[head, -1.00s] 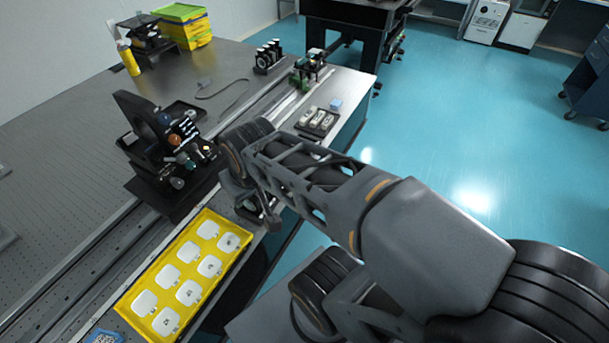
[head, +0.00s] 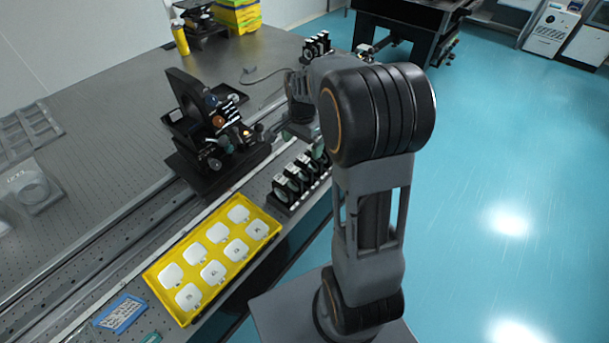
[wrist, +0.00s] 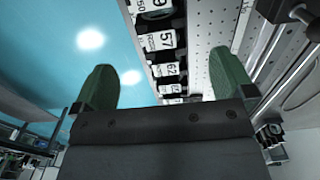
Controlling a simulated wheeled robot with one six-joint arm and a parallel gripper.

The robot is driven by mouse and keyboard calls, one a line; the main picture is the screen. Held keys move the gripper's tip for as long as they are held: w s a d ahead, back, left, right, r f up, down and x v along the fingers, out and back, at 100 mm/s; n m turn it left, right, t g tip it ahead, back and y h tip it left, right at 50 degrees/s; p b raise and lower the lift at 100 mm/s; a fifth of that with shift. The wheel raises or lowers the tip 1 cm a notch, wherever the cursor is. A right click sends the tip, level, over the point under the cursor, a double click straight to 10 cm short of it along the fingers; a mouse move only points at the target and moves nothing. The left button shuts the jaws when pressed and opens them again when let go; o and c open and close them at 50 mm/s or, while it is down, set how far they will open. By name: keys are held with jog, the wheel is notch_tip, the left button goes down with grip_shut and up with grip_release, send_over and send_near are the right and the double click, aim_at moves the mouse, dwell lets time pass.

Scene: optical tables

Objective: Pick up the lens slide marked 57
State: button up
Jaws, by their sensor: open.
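The lens slide marked 57 (wrist: 165,41) shows its white label in the wrist view, in a row of black slides with white labels. A slide marked 62 (wrist: 172,70) is beside it, below in the picture. My gripper (wrist: 162,60) is open, with one green finger on each side of the row in the picture, and nothing is held. In the head view, my gripper (head: 303,142) is partly hidden by my arm, just above the far end of the slide rack (head: 283,208). I cannot tell which slide is 57 there.
A yellow tray (head: 182,316) with several white cases lies left of the rack. A black optical mount (head: 205,150) stands behind the rack. More dark slides (head: 316,46) stand farther back. A blue card (head: 121,313) lies at front left. The blue floor is right of the table edge.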

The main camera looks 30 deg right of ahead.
aim_at(303, 158)
notch_tip(303, 158, down, 5)
jog(key=shift+r, duration=0.15)
jog(key=shift+w+d+f+p, duration=0.1)
jog(key=shift+f+p, duration=0.15)
jog(key=shift+f, duration=1.1)
jog(key=shift+w+d+f+p, duration=0.1)
jog(key=shift+f+p, duration=0.15)
jog(key=shift+f, duration=1.05)
jog(key=shift+s, duration=0.1)
jog(key=c, duration=1.3)
jog(key=shift+o, duration=0.2)
jog(key=shift+r, duration=0.1)
